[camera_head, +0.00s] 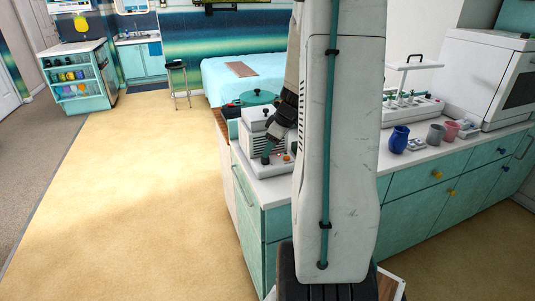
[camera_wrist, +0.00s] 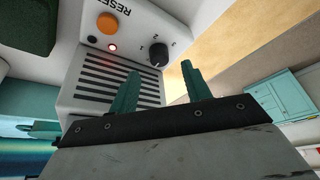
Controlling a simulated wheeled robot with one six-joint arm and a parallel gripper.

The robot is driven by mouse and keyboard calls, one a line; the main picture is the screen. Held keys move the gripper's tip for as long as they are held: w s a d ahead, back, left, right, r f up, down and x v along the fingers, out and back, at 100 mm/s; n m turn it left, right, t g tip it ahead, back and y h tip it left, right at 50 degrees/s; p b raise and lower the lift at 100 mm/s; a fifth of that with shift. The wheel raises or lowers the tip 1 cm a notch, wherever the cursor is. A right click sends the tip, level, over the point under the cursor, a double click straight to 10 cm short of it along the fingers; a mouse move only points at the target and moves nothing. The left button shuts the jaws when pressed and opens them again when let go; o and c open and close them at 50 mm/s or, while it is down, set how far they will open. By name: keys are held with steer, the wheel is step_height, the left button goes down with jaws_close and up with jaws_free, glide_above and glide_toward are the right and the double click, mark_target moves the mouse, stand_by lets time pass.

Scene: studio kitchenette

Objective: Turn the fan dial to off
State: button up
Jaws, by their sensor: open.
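The fan dial is a black knob (camera_wrist: 158,54) on a white panel in the wrist view, with small printed marks around it. I cannot tell clearly which mark it points to. My gripper (camera_wrist: 160,70) is open, with its two teal fingers apart. The dial appears between and just beyond the fingertips, with no clear contact. In the head view my gripper (camera_head: 268,155) is low over the white unit (camera_head: 256,171) on the counter; the dial is not distinguishable there.
An orange button (camera_wrist: 107,23) marked RESET and a lit red light (camera_wrist: 113,48) are near the dial, above a dark-slotted vent (camera_wrist: 95,85). A blue jug (camera_head: 399,139) and cups are farther right on the counter.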

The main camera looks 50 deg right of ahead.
steer(key=shift+v, duration=1.7)
steer(key=s+a+r+m+g, duration=0.1)
steer(key=s+a+r, duration=0.3)
steer(key=a, duration=0.8)
steer(key=s+a+r+m+g, duration=0.1)
steer(key=s+a+r, duration=0.2)
steer(key=a, duration=0.9)
steer(key=s+a+r+g+h, duration=0.1)
steer(key=s+a+r, duration=0.3)
steer(key=s+a, duration=0.5)
steer(key=a, duration=0.3)
steer(key=shift+a+r+m, duration=0.15)
steer(key=shift+r+m, duration=0.15)
steer(key=shift+m, duration=0.1)
